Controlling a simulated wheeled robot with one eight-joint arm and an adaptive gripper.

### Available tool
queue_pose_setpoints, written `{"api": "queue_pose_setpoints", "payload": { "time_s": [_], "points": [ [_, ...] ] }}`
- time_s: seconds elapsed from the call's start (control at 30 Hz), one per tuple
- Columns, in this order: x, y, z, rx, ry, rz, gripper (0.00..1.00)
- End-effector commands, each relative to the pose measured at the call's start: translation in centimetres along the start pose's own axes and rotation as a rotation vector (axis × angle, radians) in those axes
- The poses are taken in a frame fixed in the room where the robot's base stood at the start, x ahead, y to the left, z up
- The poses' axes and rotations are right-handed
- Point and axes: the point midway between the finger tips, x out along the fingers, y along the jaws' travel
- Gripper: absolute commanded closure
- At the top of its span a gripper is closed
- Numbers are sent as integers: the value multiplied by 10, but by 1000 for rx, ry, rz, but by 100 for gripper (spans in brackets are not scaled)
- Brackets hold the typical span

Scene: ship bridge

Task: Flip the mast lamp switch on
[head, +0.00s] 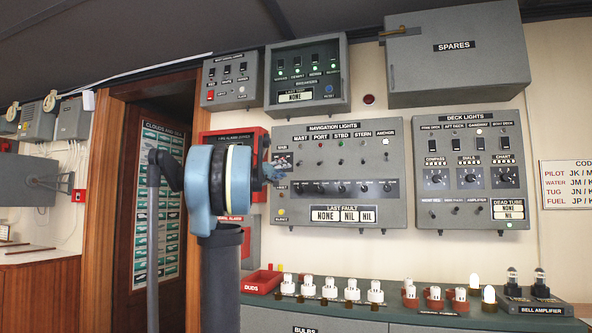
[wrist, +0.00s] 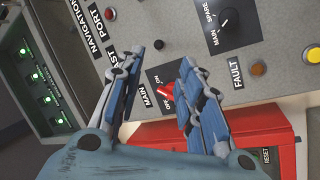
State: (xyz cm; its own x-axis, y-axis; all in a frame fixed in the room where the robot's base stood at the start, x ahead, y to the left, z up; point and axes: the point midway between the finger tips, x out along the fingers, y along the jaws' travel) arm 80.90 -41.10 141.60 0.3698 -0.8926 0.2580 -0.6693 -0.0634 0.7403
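The navigation lights panel (head: 334,215) is on the wall, its MAST column at its left end. In the wrist view, a small dark round knob (wrist: 158,44), seen end-on, lies in line with the half-hidden MAST label; it looks like the mast switch, and its position cannot be told. My gripper (head: 277,173) is at the panel's left edge in the head view. In the wrist view my gripper (wrist: 165,70) is open, with nothing held. A red MAIN on/off toggle (wrist: 166,90) shows between its fingers. The left finger covers part of the MAST column.
The breaker box (head: 308,75) hangs above. The deck lights panel (head: 470,165) is to the right. The MAIN/SPARE selector (wrist: 225,19) and a red box (wrist: 250,145) lie near the fingers. Several bulbs stand on the counter (head: 400,312) below.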

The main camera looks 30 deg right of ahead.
Motion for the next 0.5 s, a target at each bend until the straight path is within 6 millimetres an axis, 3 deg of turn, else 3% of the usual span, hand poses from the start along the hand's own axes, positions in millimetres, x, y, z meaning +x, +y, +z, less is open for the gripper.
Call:
{"api": "queue_pose_setpoints", "payload": {
  "time_s": [0.5],
  "points": [
    [92,1,1,-1,-2,1,66]
  ]
}}
